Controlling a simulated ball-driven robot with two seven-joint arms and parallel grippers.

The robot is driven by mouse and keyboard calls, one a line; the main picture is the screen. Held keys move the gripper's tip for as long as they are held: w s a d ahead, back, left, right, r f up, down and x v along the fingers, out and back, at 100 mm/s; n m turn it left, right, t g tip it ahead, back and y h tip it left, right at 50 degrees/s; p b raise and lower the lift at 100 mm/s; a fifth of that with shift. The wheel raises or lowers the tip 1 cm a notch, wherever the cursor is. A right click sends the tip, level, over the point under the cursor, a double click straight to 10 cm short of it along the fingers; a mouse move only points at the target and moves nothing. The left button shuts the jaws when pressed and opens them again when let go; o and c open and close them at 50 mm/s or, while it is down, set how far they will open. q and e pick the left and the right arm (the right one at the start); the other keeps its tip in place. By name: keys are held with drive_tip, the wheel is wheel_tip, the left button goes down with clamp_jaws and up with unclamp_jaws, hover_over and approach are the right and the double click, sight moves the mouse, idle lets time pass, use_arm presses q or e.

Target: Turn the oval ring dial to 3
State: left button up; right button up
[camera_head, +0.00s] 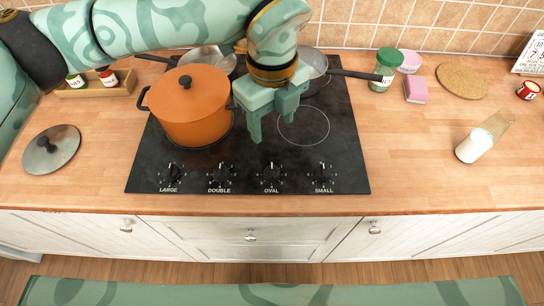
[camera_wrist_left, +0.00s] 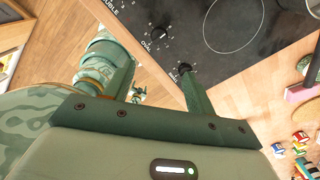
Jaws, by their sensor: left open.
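The oval ring dial (camera_head: 271,172) is a black knob on the front strip of the black hob (camera_head: 345,150), above the label OVAL. Its pointer setting is too small to read. It also shows in the left wrist view as a black knob (camera_wrist_left: 158,33). My left gripper (camera_head: 271,126) is open and empty, above the hob behind the oval dial and apart from it. In the left wrist view, the left gripper's (camera_wrist_left: 158,68) right finger overlaps the small dial (camera_wrist_left: 185,68) in the picture. My right gripper is not in view.
The large dial (camera_head: 173,171), double dial (camera_head: 221,172) and small dial (camera_head: 323,172) flank the oval one. An orange pot (camera_head: 190,108) stands left of my gripper. Pans (camera_head: 312,62) stand behind. The counter in front of the hob is clear.

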sight(272, 170)
use_arm(q)
wheel_tip(272, 170, down, 16)
drive_tip(key=shift+s+f+b, duration=0.1)
drive_tip(key=shift+b, duration=0.8)
drive_tip(key=c, duration=1)
